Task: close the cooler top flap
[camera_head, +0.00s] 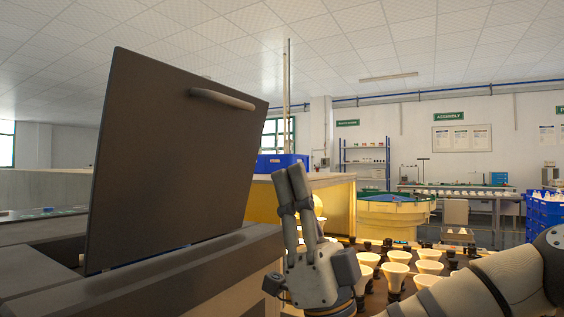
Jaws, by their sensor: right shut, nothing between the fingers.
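The cooler top flap (165,165) is a large dark panel with a light bar handle (222,98) near its upper edge. It stands raised and a little tilted above the grey cooler body (190,285) at the left. My right gripper (292,172) points upward to the right of the flap, with its fingers together and nothing between them. It is apart from the flap and its handle in the picture. My left gripper is not in view. Part of the cooler's opening shows at the flap's lower left; the rest is hidden behind the flap.
Several white bulbs (397,268) stand in rows in dark sockets right of my right gripper. A yellow round tub (395,213), a blue bin (281,163) and blue crates (545,212) are farther back. The space above the gripper looks clear.

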